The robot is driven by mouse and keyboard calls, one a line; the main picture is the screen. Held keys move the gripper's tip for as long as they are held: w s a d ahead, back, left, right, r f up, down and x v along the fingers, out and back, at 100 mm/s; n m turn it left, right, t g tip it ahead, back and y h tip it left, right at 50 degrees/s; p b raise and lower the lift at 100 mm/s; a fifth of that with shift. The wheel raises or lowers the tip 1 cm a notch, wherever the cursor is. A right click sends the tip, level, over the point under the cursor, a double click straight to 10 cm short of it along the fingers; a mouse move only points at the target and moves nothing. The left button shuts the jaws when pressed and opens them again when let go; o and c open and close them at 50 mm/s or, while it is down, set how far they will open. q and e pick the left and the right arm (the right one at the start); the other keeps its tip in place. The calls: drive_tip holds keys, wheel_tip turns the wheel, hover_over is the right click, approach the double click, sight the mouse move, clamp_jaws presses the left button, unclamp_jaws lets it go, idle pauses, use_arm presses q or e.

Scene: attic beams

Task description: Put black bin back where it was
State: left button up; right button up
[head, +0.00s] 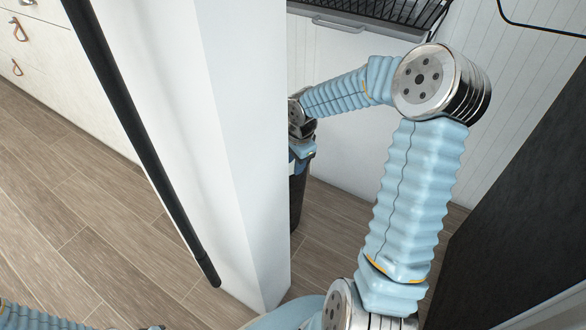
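The black bin (297,195) stands upright behind the white post, which hides its left part. Only a narrow dark strip of its right side shows, reaching down toward the wood floor. My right arm bends over from the right, and its wrist and gripper (302,150) are at the top of the bin. The post hides much of that gripper, and its fingers cannot be made out, so I cannot tell whether it grips the bin. My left arm shows only as a bit of blue sleeve at the bottom left; its gripper is out of view.
A wide white post (240,150) stands close in front, with a slanting black bar (140,140) to its left. Pale drawers (60,70) are at the upper left. A dark panel (520,220) stands at the right. Wood floor (90,230) is clear at the left.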

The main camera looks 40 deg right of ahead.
wheel_tip(320, 180, up, 6)
drive_tip(key=s, duration=0.1)
drive_tip(key=shift+p, duration=0.35)
